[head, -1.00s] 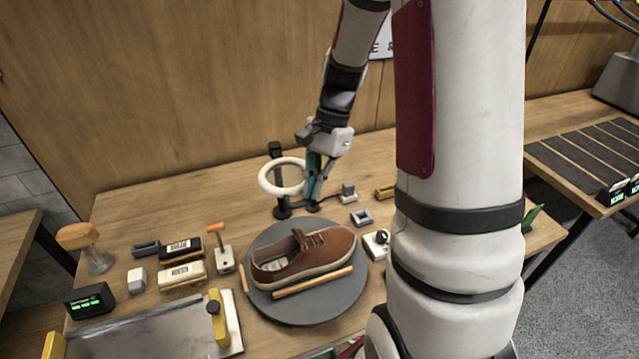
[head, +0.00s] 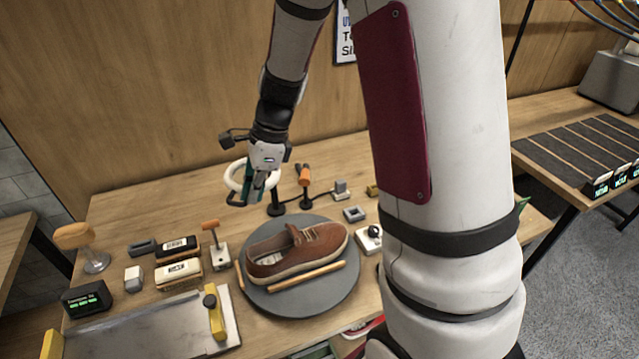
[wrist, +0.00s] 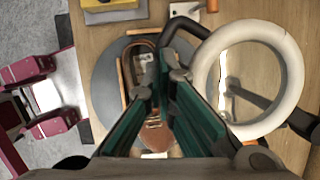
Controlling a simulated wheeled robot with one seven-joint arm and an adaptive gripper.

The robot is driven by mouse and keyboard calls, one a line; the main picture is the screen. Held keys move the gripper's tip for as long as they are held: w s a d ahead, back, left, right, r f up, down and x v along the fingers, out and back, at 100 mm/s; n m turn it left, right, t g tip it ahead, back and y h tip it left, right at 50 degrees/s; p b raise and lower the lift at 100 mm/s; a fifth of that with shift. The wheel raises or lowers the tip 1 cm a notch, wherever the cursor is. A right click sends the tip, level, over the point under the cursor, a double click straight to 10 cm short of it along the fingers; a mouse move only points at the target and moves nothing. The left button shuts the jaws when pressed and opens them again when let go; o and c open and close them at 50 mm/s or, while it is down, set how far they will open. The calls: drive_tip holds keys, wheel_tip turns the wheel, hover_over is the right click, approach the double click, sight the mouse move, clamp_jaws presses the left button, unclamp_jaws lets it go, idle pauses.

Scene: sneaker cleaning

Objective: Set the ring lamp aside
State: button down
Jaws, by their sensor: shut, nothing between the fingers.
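The ring lamp is a white ring (head: 234,179) above the table, left of the turntable's back edge. In the wrist view the white ring (wrist: 291,62) is to the right of my fingers, with a curved black piece (wrist: 185,27) beside it. My gripper (head: 243,201) has teal fingers and is shut with nothing between them, right beside the ring and partly in front of it. It also shows in the wrist view (wrist: 163,78). I cannot tell whether the fingers touch the lamp. How the ring joins its stand is hidden behind my wrist.
A brown sneaker (head: 283,259) sits on a grey turntable (head: 300,306). Behind it are a black post base (head: 277,209) and an orange-handled stand (head: 304,178). Brushes (head: 178,270), an orange-topped tool (head: 211,226) and a metal tray (head: 140,326) lie left and in front. The table's back left is clear.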

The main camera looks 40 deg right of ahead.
drive_tip(key=w+a+m+t+h, duration=0.1)
drive_tip(key=w+a+m, duration=0.3)
drive_tip(key=w, duration=0.4)
drive_tip(key=w+a+m+t+h, duration=0.1)
drive_tip(key=w+a+m, duration=0.3)
drive_tip(key=w, duration=0.5)
drive_tip(key=shift+a+m, duration=0.25)
drive_tip(key=shift+m, duration=0.65)
drive_tip(key=shift+w, duration=0.15)
